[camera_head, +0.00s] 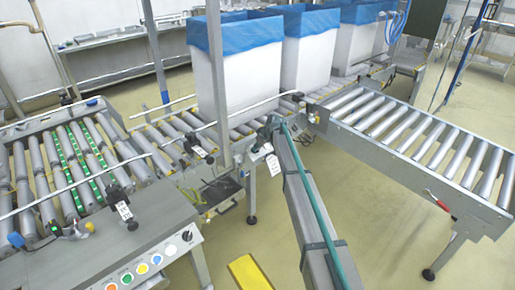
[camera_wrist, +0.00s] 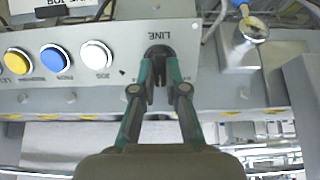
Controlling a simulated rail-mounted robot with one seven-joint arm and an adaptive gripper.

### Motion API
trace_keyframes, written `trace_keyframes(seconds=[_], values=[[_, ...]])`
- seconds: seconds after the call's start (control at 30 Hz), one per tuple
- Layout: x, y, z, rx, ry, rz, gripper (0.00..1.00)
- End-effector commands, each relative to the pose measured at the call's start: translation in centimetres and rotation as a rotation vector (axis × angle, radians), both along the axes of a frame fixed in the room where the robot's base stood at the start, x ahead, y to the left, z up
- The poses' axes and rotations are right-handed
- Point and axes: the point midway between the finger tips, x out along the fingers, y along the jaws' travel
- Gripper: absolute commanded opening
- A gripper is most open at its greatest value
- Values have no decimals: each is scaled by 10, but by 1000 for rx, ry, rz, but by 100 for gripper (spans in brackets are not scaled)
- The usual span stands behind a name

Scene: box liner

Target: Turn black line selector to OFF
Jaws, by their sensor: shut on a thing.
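The black line selector (camera_wrist: 158,51) is a round dark knob on a light grey control panel (camera_wrist: 120,60), beside an upside-down LINE label. My gripper (camera_wrist: 159,76) has its teal and dark fingers on both sides of the knob, shut on it. The fingertips hide part of the knob, and I cannot read its pointer position.
White (camera_wrist: 96,54), blue (camera_wrist: 55,57) and yellow (camera_wrist: 18,61) buttons sit left of the knob. A metal bracket (camera_wrist: 250,60) stands close on the right. In the head view, roller conveyors (camera_head: 420,130) and tall white boxes with blue liners (camera_head: 250,70) stand behind the panel.

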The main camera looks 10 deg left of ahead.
Motion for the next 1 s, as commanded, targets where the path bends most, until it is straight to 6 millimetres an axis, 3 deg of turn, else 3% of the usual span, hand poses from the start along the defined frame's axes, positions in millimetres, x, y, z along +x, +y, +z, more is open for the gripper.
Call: trace_keyframes(seconds=[0.13,0.17,0.3,0.67,0.87,1.0], values=[[0,1,-1,1,1,0,0],[0,1,-1,0,2,0,16],[0,1,-1,1,1,0,38],[-1,-1,2,1,1,-2,38],[-10,-10,21,1,0,-2,38],[-19,-21,44,1,0,-2,38]])
